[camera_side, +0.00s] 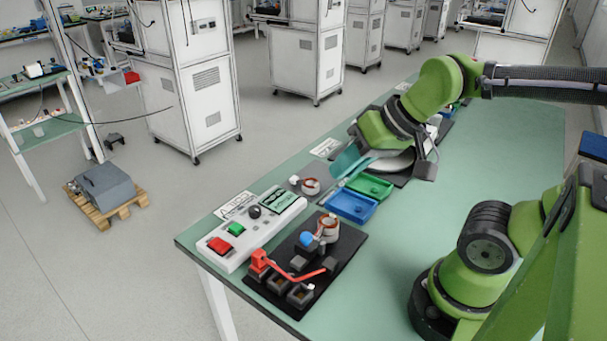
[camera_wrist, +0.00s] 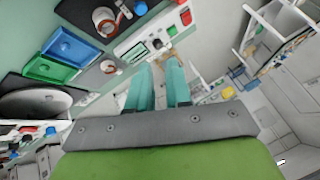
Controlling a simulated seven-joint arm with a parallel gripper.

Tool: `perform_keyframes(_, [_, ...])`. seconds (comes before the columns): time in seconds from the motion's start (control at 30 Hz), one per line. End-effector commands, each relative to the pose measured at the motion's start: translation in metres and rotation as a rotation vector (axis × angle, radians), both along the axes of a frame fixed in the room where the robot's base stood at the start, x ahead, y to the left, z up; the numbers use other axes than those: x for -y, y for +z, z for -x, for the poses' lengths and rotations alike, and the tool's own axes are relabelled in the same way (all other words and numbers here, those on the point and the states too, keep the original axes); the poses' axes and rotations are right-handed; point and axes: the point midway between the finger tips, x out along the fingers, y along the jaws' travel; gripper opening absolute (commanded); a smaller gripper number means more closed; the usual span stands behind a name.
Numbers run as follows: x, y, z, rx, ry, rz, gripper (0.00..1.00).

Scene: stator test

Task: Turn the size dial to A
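The size dial is a small round black knob (camera_side: 254,212) on a white control box (camera_side: 236,254). It sits between a green button (camera_side: 236,230) and a display screen (camera_side: 281,201). In the wrist view the dial (camera_wrist: 157,44) lies beyond the fingertips, roughly in line with the gap between them. Its pointer direction is too small to read. My gripper (camera_side: 342,176) is above the table, to the right of the box in the side view and apart from the dial. In the wrist view its two teal fingers (camera_wrist: 159,66) are spread with nothing between them.
A red button (camera_side: 220,245) is on the box's near end. A blue tray (camera_side: 352,205) and a green tray (camera_side: 373,186) lie near my gripper. A copper-wound stator (camera_side: 310,187) sits beside the box. A black fixture board (camera_side: 346,243) holds a stator and red clamp. The table's right side is clear.

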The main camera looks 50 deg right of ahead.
Motion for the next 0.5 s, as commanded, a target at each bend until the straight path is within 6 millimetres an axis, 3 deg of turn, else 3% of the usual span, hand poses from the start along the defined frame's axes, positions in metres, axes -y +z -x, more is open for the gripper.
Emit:
perform_keyframes(0.03, [-0.002,-0.007,-0.002,-0.032,0.007,-0.002,0.28])
perform_keyframes(0.13, [-0.004,-0.011,-0.02,-0.089,0.021,0.0,0.43])
perform_keyframes(0.27, [-0.006,-0.011,-0.058,-0.197,0.015,-0.005,0.6])
perform_keyframes(0.5, [-0.008,-0.024,-0.14,-0.419,-0.106,-0.002,0.6])
